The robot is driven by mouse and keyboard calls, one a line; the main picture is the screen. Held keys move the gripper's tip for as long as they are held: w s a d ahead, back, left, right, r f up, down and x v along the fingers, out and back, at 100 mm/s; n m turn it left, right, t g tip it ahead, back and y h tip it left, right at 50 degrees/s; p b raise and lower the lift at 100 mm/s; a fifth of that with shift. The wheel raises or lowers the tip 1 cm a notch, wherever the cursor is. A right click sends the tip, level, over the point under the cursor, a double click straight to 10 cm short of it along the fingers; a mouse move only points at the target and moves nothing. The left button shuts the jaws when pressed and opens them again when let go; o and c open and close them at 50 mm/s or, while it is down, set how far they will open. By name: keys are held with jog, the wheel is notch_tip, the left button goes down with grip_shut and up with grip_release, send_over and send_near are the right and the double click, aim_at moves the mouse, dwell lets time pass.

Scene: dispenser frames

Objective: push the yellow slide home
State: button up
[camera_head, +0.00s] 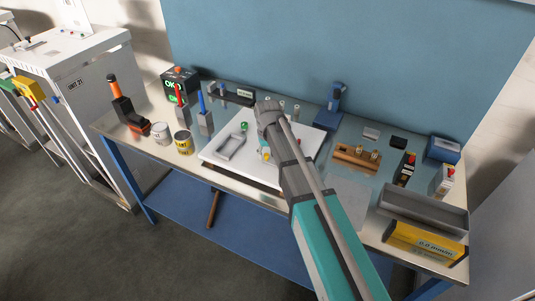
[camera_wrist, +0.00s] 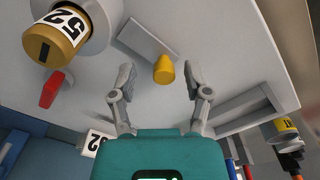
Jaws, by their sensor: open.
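The yellow slide (camera_wrist: 164,70) shows in the wrist view as a short rounded yellow knob at the end of a flat pale grey strip (camera_wrist: 145,38). My gripper (camera_wrist: 160,72) is open, with one finger on each side of the yellow knob and a visible gap to both. I cannot tell how far the fingertips stand above the board. In the head view, a small patch of yellow (camera_head: 266,153) shows beside my gripper (camera_head: 265,106), and my arm hides much of the area around it.
A brass cylinder marked 52 (camera_wrist: 55,40) and a red piece (camera_wrist: 52,90) are at the wrist view's left. A grey frame (camera_head: 232,146) lies on the white board (camera_head: 212,153). Cans, a wooden block (camera_head: 357,157) and a grey bin (camera_head: 424,210) stand around it.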

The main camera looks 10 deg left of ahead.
jog(key=shift+w+a, duration=0.1)
jog(key=shift+a, duration=0.1)
jog(key=shift+w+a, duration=0.2)
jog(key=shift+a, duration=0.3)
jog(key=shift+a+r, duration=0.15)
jog(key=shift+r, duration=0.05)
notch_tip(320, 180, up, 14)
jog(key=p, duration=1.4)
jog(key=s+d+f+m+b, duration=0.1)
jog(key=s+d+f+b, duration=0.1)
jog(key=s+d, duration=0.3)
jog(key=s+d+f+m+b, duration=0.2)
jog(key=s+d, duration=0.3)
jog(key=d, duration=0.8)
jog(key=s+d+f+m+b, duration=0.2)
jog(key=s+d+f+b, duration=0.2)
jog(key=s+d, duration=0.2)
jog(key=shift+d+f, duration=0.35)
jog(key=shift+d, duration=1.05)
